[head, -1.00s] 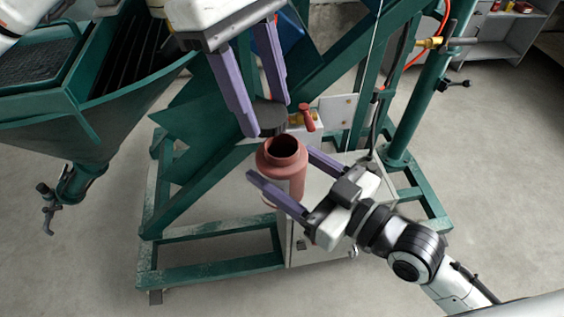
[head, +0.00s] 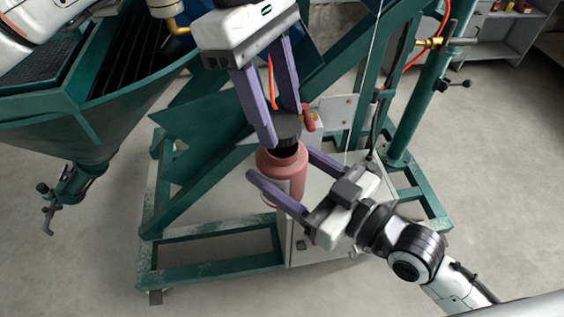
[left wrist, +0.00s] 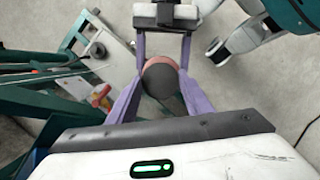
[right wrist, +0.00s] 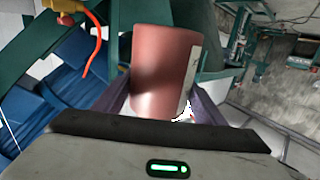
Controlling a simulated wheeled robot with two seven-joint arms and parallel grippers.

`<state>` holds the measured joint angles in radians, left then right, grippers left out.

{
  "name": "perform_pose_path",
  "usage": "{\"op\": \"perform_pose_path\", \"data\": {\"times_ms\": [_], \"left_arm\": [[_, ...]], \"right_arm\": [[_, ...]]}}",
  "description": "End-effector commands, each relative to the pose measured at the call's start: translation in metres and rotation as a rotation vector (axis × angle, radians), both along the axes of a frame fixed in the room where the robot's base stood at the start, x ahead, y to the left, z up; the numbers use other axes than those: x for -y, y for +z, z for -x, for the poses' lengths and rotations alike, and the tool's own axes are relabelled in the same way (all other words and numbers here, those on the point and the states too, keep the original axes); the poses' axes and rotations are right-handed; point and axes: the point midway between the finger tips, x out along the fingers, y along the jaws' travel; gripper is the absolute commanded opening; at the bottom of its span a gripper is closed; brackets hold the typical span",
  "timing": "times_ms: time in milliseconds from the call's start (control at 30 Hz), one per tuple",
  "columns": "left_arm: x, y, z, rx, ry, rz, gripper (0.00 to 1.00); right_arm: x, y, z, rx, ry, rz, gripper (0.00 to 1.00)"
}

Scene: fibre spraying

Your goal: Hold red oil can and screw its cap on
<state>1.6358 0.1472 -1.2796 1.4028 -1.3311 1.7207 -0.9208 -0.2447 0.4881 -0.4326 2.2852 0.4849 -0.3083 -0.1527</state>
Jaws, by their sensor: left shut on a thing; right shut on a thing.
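The red oil can (head: 283,180) is upright, its open mouth partly hidden under a dark cap (head: 288,127). My right gripper (head: 279,166) is shut on the can body, one finger on each side; the can (right wrist: 163,75) also fills the middle of the right wrist view. My left gripper (head: 287,128) points down and is shut on the dark round cap just above the can's mouth. In the left wrist view the cap (left wrist: 163,81) covers most of the can (left wrist: 160,61). Whether the cap touches the mouth cannot be told.
A green steel frame (head: 210,273) with a pale box (head: 330,250) stands behind and below the can. A red handle (head: 309,118) is close behind the cap. A green hopper (head: 60,130) stands at the left. Grey floor is open at the lower left.

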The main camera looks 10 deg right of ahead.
Motion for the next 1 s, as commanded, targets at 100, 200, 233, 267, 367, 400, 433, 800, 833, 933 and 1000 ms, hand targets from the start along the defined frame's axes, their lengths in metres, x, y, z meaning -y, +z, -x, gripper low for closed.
{"op": "perform_pose_path", "data": {"times_ms": [100,200,233,267,367,400,433,800,833,933,1000], "left_arm": [[-0.0005,-0.0082,0.0,-0.001,0.0,-0.001,0.25],[-0.0005,-0.0097,-0.0002,0.001,0.0,0.001,0.25],[-0.0004,-0.0097,-0.0003,0.001,0.0,0.001,0.25],[-0.0004,-0.0097,-0.0003,0.001,0.0,0.001,0.25],[-0.0004,-0.0096,-0.0003,0.001,0.0,0.001,0.25],[-0.0003,-0.0095,-0.0001,0.001,0.0,0.001,0.25],[0.0005,-0.0091,0.0006,-0.002,0.0,0.002,0.25],[0.0017,-0.0083,0.0015,-0.006,0.0,0.007,0.25],[0.0017,-0.0083,0.0015,-0.006,0.0,0.007,0.25],[0.0017,-0.0092,0.0015,-0.006,0.001,0.007,0.25],[0.0016,-0.0117,0.0014,-0.006,0.001,0.007,0.25]], "right_arm": [[0.0,0.0015,-0.0001,0.004,0.0,-0.002,0.24],[0.0,0.0016,-0.0001,0.003,0.0,-0.003,0.24],[0.0,0.0015,-0.0001,0.003,0.0,-0.003,0.24],[0.0,0.0015,-0.0001,0.003,0.0,-0.003,0.24],[0.0,0.0015,-0.0001,0.002,0.0,-0.002,0.24],[0.0,0.0015,-0.0001,0.002,0.0,-0.002,0.24],[0.0,0.0015,-0.0001,0.002,0.0,-0.002,0.24],[0.0,0.0015,-0.0001,0.003,0.0,-0.001,0.24],[0.0,0.0015,-0.0001,0.003,0.0,-0.001,0.24],[0.0,0.0014,-0.0001,0.003,0.0,-0.001,0.24],[0.0,0.0014,-0.0001,0.002,0.0,-0.002,0.24]]}}
